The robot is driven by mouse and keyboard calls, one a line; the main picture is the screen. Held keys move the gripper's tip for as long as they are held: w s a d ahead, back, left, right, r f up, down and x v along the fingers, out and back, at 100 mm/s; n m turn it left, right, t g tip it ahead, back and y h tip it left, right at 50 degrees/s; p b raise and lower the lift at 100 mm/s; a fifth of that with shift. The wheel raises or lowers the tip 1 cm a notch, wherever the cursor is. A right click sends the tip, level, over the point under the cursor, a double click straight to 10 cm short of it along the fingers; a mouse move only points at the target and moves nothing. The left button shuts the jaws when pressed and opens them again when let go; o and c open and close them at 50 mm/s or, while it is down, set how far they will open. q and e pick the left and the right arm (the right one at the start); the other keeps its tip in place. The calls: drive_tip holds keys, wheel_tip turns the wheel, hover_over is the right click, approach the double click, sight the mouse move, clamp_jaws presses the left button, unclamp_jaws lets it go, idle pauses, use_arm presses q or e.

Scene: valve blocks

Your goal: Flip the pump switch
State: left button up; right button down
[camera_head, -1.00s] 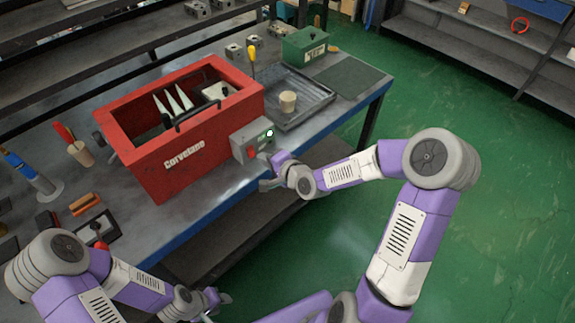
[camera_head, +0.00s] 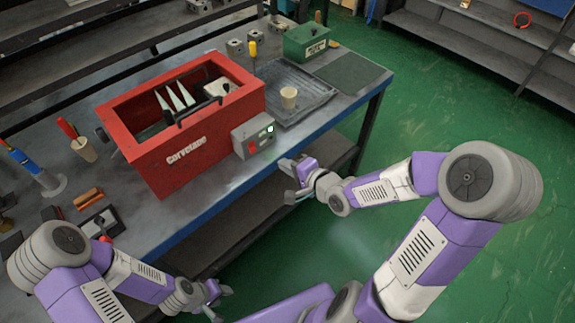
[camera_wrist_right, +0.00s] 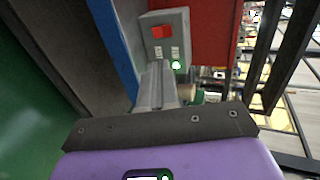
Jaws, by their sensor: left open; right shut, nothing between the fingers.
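The pump is a red box (camera_head: 165,170) lettered "Corvetano" on the blue-edged bench. A grey control box (camera_head: 253,136) sits against its right end. It carries a red switch (camera_head: 252,147) and a lit green-white lamp (camera_head: 270,129). In the right wrist view the red switch (camera_wrist_right: 162,31) and the glowing green lamp (camera_wrist_right: 177,65) show on the control box, beyond the fingers. My right gripper (camera_head: 291,180) is shut and empty, off the bench's front edge and apart from the control box. My left gripper (camera_head: 222,300) is open and empty, low in front of the bench.
A dark tray (camera_head: 300,92) holding a small beige cup (camera_head: 288,97) lies right of the pump, with a green box (camera_head: 306,41) behind. Tools in holders stand to the left. The green floor (camera_head: 440,110) right of the bench is clear.

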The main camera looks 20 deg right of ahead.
drive_tip(key=s+a+f+n+g, duration=0.2)
drive_tip(key=a+f+g, duration=0.1)
drive_tip(key=f, duration=0.5)
drive_tip(key=s+a+f+n+g, duration=0.2)
drive_tip(key=a+f+g, duration=0.15)
drive_tip(key=f, duration=0.45)
drive_tip(key=s+a+f+n+g, duration=0.4)
drive_tip(key=s+f+n+g, duration=0.2)
drive_tip(key=s+f, duration=0.7)
drive_tip(key=shift+s+f+n, duration=0.15)
drive_tip(key=shift+s+n, duration=0.1)
drive_tip(key=shift+n, duration=0.45)
